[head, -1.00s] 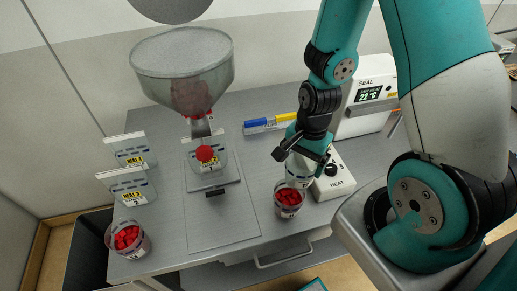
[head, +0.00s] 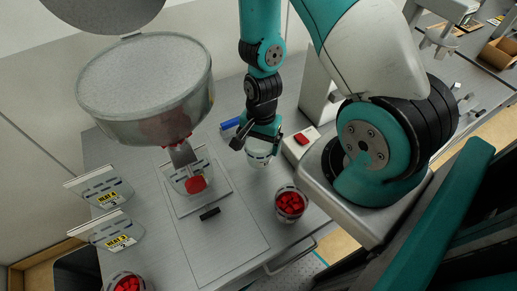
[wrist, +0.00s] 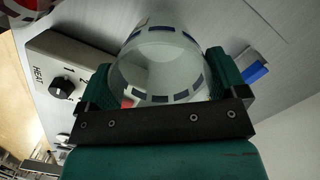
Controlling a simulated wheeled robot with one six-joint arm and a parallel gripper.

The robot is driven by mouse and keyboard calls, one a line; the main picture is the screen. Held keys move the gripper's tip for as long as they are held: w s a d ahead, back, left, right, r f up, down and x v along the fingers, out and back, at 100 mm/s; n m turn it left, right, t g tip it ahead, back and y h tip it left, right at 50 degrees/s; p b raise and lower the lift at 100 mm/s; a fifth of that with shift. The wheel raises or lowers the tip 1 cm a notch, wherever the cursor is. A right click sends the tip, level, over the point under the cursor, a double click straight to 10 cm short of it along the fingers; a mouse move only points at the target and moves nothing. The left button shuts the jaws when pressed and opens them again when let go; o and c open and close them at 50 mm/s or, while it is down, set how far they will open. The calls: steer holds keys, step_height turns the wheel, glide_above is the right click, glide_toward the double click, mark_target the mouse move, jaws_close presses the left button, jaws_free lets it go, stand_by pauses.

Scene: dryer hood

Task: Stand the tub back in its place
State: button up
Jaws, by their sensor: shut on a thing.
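My gripper (head: 262,140) is shut on a clear tub (head: 258,159) with a band of blue dashes. In the wrist view the tub (wrist: 160,32) sits between the two green fingers, its round mouth facing the camera; it looks empty. In the head view it is behind and left of a tub of red pieces (head: 290,205), apart from it. I cannot tell whether its base touches the bench. Another tub of red pieces (head: 127,284) is at the lower left, partly cut off.
The HEAT box (head: 300,141) is right of my gripper. A blue item (head: 230,125) lies behind left. Bare bench lies in between.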

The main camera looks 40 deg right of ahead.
steer(key=shift+f+p, duration=0.6)
steer(key=shift+f, duration=1.7)
steer(key=shift+f, duration=0.15)
steer(key=o, duration=0.8)
steer(key=r+b, duration=0.1)
steer(key=r, duration=0.3)
steer(key=d+r+b, duration=0.1)
steer(key=r, duration=0.3)
steer(key=r+b, duration=0.1)
steer(key=r, duration=0.3)
steer(key=shift+w+d+r, duration=0.15)
steer(key=shift+w, duration=0.1)
